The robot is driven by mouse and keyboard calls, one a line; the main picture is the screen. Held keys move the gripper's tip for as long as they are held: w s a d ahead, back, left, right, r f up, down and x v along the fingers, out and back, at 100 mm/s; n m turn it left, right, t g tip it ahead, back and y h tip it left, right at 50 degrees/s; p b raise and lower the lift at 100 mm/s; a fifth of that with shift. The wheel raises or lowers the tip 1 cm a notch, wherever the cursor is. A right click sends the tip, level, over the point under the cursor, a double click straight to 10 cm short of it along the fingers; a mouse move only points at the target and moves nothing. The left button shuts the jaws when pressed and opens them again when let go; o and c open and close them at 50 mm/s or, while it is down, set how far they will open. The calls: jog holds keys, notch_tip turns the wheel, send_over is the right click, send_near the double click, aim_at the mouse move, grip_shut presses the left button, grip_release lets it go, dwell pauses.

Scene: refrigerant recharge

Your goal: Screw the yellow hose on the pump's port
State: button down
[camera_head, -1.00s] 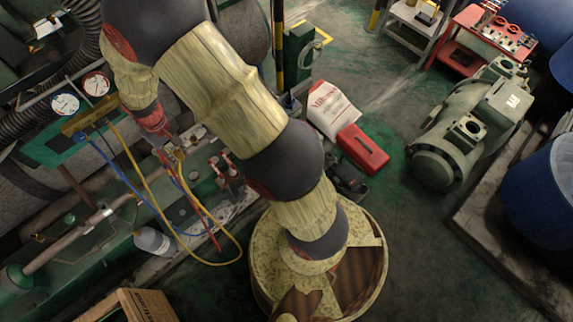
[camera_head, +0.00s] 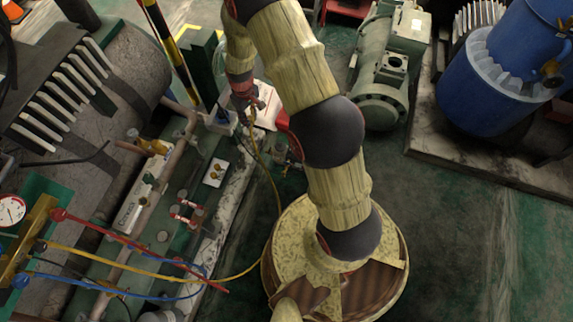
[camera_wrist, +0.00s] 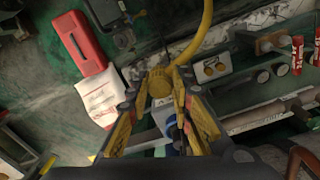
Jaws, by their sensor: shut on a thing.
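My gripper (camera_head: 248,108) is shut on the end of the yellow hose (camera_head: 160,277). The wrist view shows its round yellow fitting (camera_wrist: 160,86) between the fingertips, with the hose (camera_wrist: 207,25) curving up from it. The hose runs back to the gauge manifold (camera_head: 22,250) at the lower left, clear of my gripper. A small dark machine, probably the pump (camera_wrist: 112,20), stands on the floor at the top left of the wrist view, apart from the fitting. In the head view it is largely hidden by my arm, and I cannot make out its port.
A white bag (camera_wrist: 98,97) and a red box (camera_wrist: 78,43) lie near the dark machine. A plate with two brass fittings (camera_head: 215,172) and red-handled valves (camera_head: 187,213) are on the green frame. A large green motor (camera_head: 384,75) stands right. Floor at lower right is clear.

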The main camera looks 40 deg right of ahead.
jog(key=d+f+n+b, duration=0.2)
jog(key=d+f, duration=0.1)
jog(key=f, duration=0.6)
jog(key=d+f+n+b, duration=0.15)
jog(key=d+f, duration=0.25)
jog(key=f, duration=0.6)
jog(key=n+b, duration=0.4)
jog(key=n, duration=0.2)
send_near(283, 172)
jog(key=shift+f+b, duration=1.85)
jog(key=shift+f, duration=1.1)
jog(key=shift+r, duration=0.15)
jog(key=shift+s+d, duration=0.1)
jog(key=shift+f, duration=1)
jog(key=m, duration=0.3)
jog(key=shift+m, duration=0.25)
